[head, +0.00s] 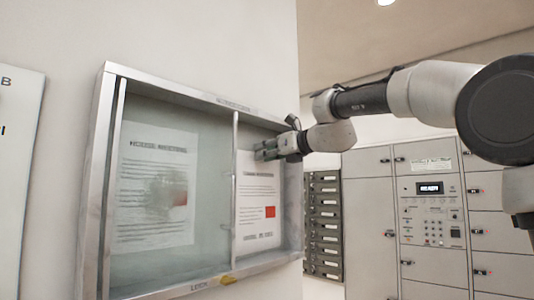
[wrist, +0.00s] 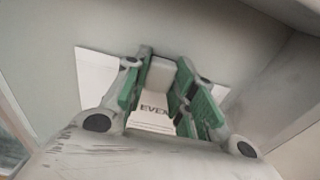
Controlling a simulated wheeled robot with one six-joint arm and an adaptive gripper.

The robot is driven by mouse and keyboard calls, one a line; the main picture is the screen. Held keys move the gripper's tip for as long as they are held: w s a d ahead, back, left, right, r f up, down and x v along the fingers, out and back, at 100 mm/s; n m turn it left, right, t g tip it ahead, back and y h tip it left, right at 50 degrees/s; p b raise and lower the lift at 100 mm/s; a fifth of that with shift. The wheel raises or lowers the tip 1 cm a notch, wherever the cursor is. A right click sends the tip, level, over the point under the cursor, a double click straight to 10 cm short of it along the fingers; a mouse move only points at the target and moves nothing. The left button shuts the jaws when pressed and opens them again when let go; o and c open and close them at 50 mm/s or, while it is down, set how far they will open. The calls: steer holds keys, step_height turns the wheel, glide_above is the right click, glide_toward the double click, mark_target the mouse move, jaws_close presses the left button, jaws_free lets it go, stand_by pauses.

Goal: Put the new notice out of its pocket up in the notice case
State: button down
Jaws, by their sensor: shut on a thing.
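The notice case (head: 96,185) is a shallow metal-framed box on the wall. My gripper (head: 268,152) reaches into its right half, at the top of a white notice (head: 256,205) with a red patch. In the wrist view, the green-padded fingers (wrist: 165,88) are shut on a pale block-like piece at this notice (wrist: 97,75), whose print partly shows between them. The notice hangs upright close to the back panel; whether it touches is unclear. Another notice, headed like "House Meeting" (head: 140,205), shows in the left half, with a grey smudge over its middle.
A pane edge or upright (head: 234,185) divides the case. A yellow piece (head: 227,280) sits on the lower frame near the word "LOCK". Grey parcel lockers (head: 369,230) and dark mailboxes (head: 323,225) stand to the right. A white board (head: 18,170) is at far left.

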steer(key=c, duration=1.1)
jaws_free()
steer(key=v, duration=1.2)
